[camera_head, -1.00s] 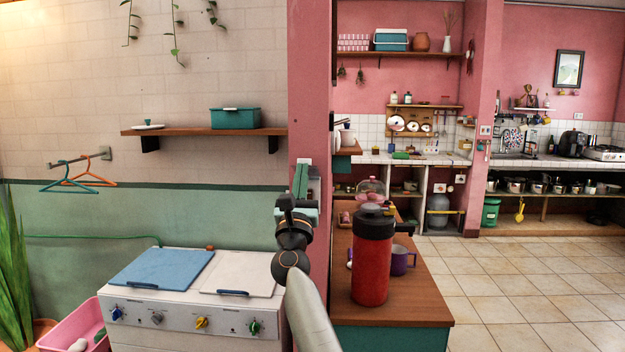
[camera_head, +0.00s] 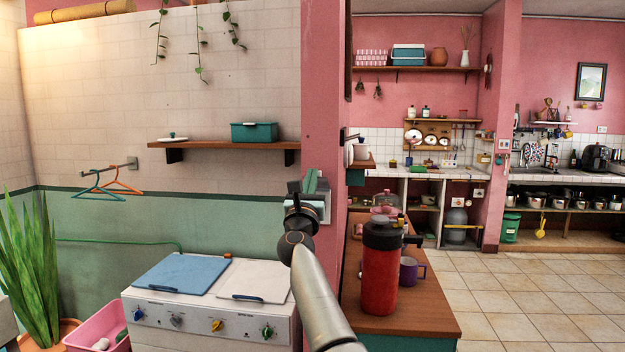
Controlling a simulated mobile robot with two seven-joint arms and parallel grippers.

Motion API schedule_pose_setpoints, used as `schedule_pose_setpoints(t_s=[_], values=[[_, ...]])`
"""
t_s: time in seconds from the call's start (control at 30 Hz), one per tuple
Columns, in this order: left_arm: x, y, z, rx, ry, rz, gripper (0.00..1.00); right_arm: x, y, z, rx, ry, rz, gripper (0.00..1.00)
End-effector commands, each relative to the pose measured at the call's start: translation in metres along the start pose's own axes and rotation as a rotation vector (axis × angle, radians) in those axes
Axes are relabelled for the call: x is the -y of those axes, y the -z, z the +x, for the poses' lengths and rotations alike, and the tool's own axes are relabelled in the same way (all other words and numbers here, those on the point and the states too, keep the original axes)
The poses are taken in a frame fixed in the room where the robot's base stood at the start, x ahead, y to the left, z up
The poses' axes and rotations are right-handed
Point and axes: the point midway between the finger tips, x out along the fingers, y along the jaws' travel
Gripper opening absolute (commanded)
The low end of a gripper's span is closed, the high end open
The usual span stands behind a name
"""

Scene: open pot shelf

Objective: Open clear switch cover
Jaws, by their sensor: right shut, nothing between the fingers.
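A small pale box (camera_head: 321,207), perhaps the clear switch cover, sits on the pink pillar. It is partly hidden by my right gripper and too small to tell whether its lid is open. My right gripper (camera_head: 293,188), dark and shut with nothing in it, points upward just left of the box. I cannot tell whether it touches the box. A green piece (camera_head: 310,182) stands upright just above the box. My left gripper is not in view.
A red flask (camera_head: 379,275) and purple mug (camera_head: 412,270) stand on the wooden counter (camera_head: 425,315) at the right. A wall shelf (camera_head: 225,145) holds a teal box. The tiled floor at right is clear.

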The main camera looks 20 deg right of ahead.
Motion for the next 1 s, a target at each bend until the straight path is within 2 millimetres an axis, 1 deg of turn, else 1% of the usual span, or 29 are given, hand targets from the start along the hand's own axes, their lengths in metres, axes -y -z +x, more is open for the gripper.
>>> schedule_pose_setpoints(t_s=[0.27, 0.43, 0.57, 0.8, 1.0], values=[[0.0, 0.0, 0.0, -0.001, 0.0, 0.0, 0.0, -0.001, 0.001, -0.001, -0.002, -0.002, 0.001, 0.0], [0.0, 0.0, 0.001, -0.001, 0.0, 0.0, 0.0, -0.003, 0.002, -0.008, -0.002, -0.005, 0.004, 0.0], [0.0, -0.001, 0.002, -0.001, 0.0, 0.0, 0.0, -0.003, 0.002, -0.02, -0.002, -0.004, 0.006, 0.0], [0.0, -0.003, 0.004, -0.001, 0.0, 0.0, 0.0, -0.001, 0.001, -0.048, -0.001, -0.002, 0.005, 0.0], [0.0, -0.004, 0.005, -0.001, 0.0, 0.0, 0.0, -0.001, 0.0, -0.068, 0.0, -0.002, 0.003, 0.0]])
